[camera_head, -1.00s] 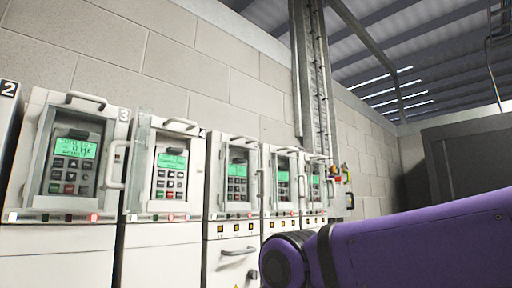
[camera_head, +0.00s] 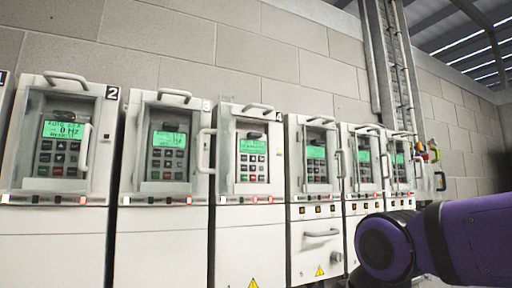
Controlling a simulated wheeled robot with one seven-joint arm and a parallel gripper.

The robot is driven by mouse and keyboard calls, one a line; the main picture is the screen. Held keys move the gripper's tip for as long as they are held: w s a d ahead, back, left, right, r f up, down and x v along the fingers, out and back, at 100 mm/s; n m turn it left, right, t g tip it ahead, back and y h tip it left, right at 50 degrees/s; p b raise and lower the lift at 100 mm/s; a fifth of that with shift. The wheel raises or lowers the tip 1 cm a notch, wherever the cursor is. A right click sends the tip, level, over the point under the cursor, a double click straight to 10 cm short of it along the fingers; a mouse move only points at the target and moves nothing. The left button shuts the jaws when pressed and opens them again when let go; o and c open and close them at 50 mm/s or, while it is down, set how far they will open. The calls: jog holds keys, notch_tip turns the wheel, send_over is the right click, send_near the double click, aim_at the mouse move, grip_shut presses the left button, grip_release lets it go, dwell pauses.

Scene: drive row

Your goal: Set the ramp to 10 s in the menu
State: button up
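A row of white drive cabinets lines the block wall, each with a recessed keypad and a lit green display. The drive beside the number 2 plate (camera_head: 62,145) is at the left, and its display reads something like 0 Hz. The drive beside the number 3 plate (camera_head: 167,150) and the drive beside the number 4 plate (camera_head: 252,158) stand to its right. Smaller text on the displays is too small to read. No ramp menu can be made out. My purple arm is at the lower right, and my gripper is out of view.
Handles (camera_head: 320,233) and door frames stick out from the cabinet fronts. Small lamps, some red, run below the keypads. A vertical cable tray (camera_head: 388,70) climbs the wall at the right. Several more drives (camera_head: 317,160) continue to the right.

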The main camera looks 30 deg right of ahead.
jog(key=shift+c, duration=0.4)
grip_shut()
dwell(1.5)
